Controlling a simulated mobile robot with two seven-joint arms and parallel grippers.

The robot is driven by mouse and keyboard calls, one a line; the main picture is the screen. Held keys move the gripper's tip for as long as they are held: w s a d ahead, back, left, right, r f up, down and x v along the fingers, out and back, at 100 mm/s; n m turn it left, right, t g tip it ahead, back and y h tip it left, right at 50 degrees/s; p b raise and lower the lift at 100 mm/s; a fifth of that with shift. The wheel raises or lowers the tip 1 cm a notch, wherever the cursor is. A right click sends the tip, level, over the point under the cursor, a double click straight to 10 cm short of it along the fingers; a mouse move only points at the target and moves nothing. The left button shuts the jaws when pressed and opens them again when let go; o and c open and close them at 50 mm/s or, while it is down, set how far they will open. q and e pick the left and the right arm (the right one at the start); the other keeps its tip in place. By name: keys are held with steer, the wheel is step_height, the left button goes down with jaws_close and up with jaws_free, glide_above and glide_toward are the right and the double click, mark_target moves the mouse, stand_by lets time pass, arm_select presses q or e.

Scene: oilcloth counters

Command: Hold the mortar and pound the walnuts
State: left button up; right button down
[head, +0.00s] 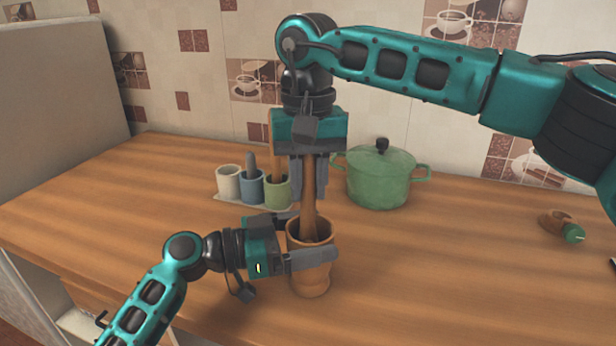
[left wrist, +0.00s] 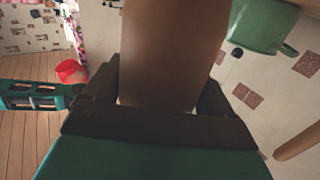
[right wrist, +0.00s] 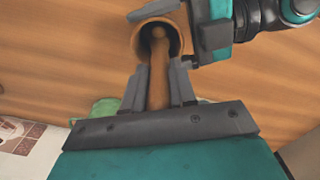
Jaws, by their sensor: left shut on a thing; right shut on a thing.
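The wooden mortar (head: 311,280) stands upright on the counter, and my left gripper (head: 312,255) is shut around its side. It fills the middle of the left wrist view (left wrist: 172,50). The wooden pestle (head: 309,205) is upright, with its lower end inside the mortar. My right gripper (head: 308,178) is above the mortar, shut on the pestle's upper part. In the right wrist view the pestle (right wrist: 158,88) runs between the fingers (right wrist: 160,85) into the mortar's mouth (right wrist: 178,18). No walnuts can be made out inside the mortar.
A green lidded pot (head: 378,180) stands behind and right of the mortar. A holder (head: 245,203) with white, blue and green cups is behind left. A small brown thing with a green end (head: 562,226) lies far right. The counter's front right is clear.

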steer(key=shift+f, duration=1.05)
steer(key=shift+r, duration=0.1)
steer(key=shift+r, duration=0.95)
steer(key=shift+s, duration=0.1)
steer(key=shift+s+d+r, duration=0.1)
steer(key=shift+s+r, duration=0.3)
steer(key=shift+s, duration=0.25)
steer(key=shift+f, duration=0.4)
steer(key=shift+f, duration=1.05)
